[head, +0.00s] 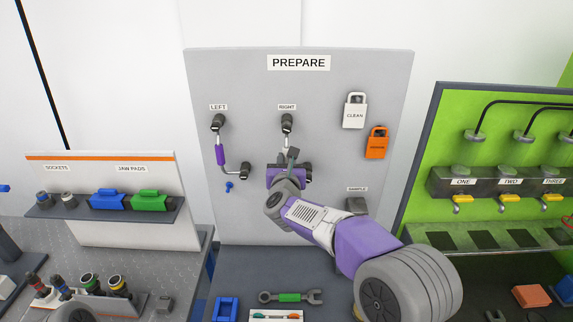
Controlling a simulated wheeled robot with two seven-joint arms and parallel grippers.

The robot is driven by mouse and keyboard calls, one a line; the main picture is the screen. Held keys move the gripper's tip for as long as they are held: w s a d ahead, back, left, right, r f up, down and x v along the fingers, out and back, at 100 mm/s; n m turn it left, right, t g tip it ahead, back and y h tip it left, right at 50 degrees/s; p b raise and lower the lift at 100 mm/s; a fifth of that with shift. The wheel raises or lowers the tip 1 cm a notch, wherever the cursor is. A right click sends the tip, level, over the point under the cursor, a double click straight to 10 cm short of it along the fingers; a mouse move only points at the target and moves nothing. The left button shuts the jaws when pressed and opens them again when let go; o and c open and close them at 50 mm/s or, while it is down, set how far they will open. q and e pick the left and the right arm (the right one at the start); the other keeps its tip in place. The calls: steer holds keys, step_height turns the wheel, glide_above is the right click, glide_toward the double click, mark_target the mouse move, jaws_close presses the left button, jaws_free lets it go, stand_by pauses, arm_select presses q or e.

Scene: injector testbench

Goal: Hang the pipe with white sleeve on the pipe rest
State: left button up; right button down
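A bent metal pipe (285,143) hangs down from the dark fitting under the RIGHT label on the grey PREPARE board. A pale section of it shows, but its lower part is hidden by my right gripper, so I cannot make out the full sleeve. My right gripper (291,158) is at this pipe's lower part, in front of the board. Its fingertips are too small and covered to tell whether they grip the pipe. My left gripper is not in view. I cannot identify the pipe rest for certain.
A pipe with a purple sleeve (220,155) is mounted under the LEFT label. White CLEAN (355,112) and orange (376,144) tags hang at the board's right. A wrench (290,297) lies below. A shelf (100,208) stands left; a green tap station (470,150) stands right.

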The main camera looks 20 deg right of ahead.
steer(key=shift+w+d, duration=0.15)
steer(key=shift+w, duration=0.35)
steer(key=shift+w, duration=0.1)
stand_by(0.4)
steer(key=c, duration=0.9)
jaws_free()
